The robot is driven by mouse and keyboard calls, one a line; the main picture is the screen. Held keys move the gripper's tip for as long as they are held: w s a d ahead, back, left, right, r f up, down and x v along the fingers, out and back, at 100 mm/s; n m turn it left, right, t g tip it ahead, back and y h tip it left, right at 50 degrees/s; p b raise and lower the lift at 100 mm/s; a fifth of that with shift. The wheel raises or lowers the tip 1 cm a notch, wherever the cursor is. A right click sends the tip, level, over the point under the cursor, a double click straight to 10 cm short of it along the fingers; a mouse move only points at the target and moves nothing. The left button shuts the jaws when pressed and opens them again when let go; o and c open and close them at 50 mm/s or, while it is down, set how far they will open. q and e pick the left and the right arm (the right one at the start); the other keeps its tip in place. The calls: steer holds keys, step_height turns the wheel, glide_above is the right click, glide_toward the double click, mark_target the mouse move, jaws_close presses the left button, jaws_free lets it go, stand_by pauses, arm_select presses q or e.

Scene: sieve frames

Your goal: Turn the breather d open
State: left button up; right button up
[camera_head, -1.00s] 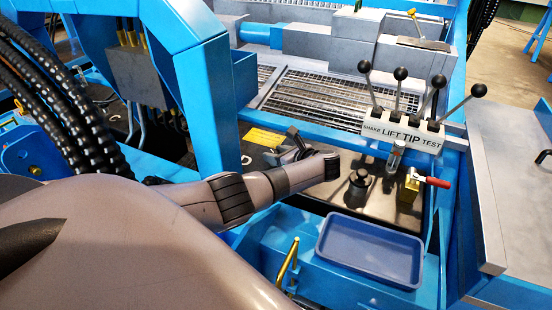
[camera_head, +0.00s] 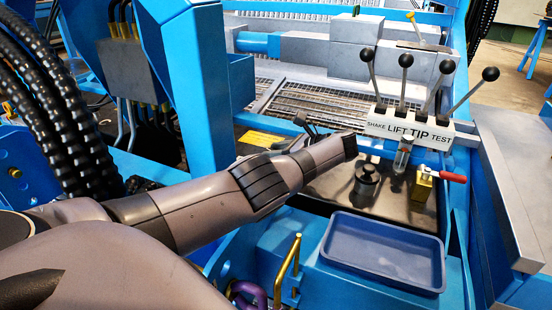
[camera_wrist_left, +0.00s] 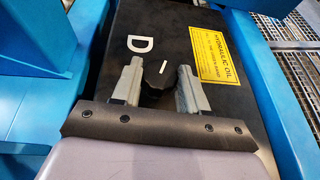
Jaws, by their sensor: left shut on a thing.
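Breather d is a black knob (camera_wrist_left: 157,82) with a white line on its top. It stands on the black tank lid, next to a white letter D (camera_wrist_left: 141,45), in the left wrist view. My left gripper (camera_wrist_left: 159,75) has its two grey fingers on either side of the knob and is shut on it. The white line on the knob's top is slightly tilted. In the head view my left arm reaches over the tank and hides the knob. My right gripper is in neither view.
A yellow hydraulic oil label (camera_wrist_left: 219,57) lies on the lid. Right of my arm are another black knob (camera_head: 367,178), a red-handled brass valve (camera_head: 424,183) and a lever block (camera_head: 408,129). A blue tray (camera_head: 382,250) sits in front. A blue post (camera_head: 200,85) stands left.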

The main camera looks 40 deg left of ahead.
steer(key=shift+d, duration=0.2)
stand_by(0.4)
arm_select(q)
steer(key=o, duration=1.1)
steer(key=shift+c, duration=0.2)
steer(key=b+v, duration=0.2)
steer(key=v, duration=0.3)
steer(key=shift+d+f, duration=0.1)
steer(key=shift+w+d, duration=0.15)
steer(key=shift+d, duration=0.2)
steer(key=shift+d+r+b, duration=0.4)
steer(key=shift+r, duration=0.15)
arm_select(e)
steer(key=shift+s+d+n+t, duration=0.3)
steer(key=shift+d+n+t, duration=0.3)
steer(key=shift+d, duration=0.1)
